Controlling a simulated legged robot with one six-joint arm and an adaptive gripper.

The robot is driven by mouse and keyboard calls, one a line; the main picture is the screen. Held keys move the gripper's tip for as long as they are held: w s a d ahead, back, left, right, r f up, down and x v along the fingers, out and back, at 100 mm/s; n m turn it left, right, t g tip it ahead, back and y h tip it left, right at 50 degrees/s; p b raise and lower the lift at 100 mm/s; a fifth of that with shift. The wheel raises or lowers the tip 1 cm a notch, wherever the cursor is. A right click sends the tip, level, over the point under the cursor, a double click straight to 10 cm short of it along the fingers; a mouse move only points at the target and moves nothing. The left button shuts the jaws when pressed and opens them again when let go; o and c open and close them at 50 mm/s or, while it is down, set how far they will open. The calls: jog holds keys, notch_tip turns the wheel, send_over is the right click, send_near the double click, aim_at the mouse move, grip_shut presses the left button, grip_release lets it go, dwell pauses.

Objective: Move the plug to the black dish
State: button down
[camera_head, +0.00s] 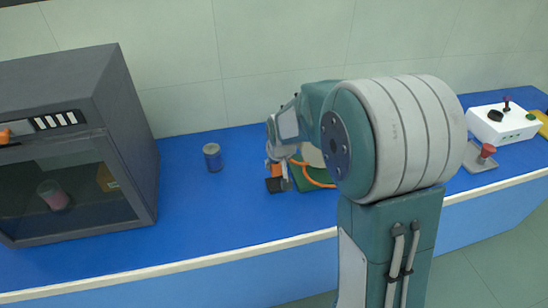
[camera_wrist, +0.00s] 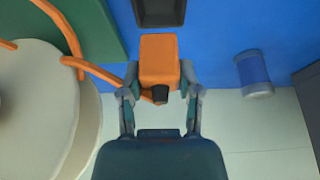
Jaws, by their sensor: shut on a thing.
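The plug is an orange block (camera_wrist: 159,58) with an orange cable; it also shows in the head view (camera_head: 277,170). My gripper (camera_wrist: 159,76) is shut on it, one finger on each side. In the head view my gripper (camera_head: 279,172) is over the blue bench, near the dish. The black dish (camera_wrist: 160,20) is at the top of the wrist view, just beyond the plug and partly cut off by the frame edge. In the head view the dish (camera_head: 273,185) shows just below the plug. I cannot tell the plug's exact height above the bench.
A blue-grey cylinder (camera_head: 212,158) stands to the left. A dark glass-fronted cabinet (camera_head: 125,130) fills the left end. A green board (camera_wrist: 105,30) with a pale round object (camera_wrist: 35,100) lies beside the plug, the orange cable (camera_wrist: 65,30) crossing it. A white control box (camera_head: 500,125) is far right.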

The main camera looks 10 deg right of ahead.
aim_at(275, 175)
jog(key=shift+a+f, duration=0.1)
jog(key=shift+f, duration=2.25)
jog(key=shift+f, duration=0.5)
jog(key=c, duration=0.6)
grip_release()
jog(key=shift+v, duration=5.5)
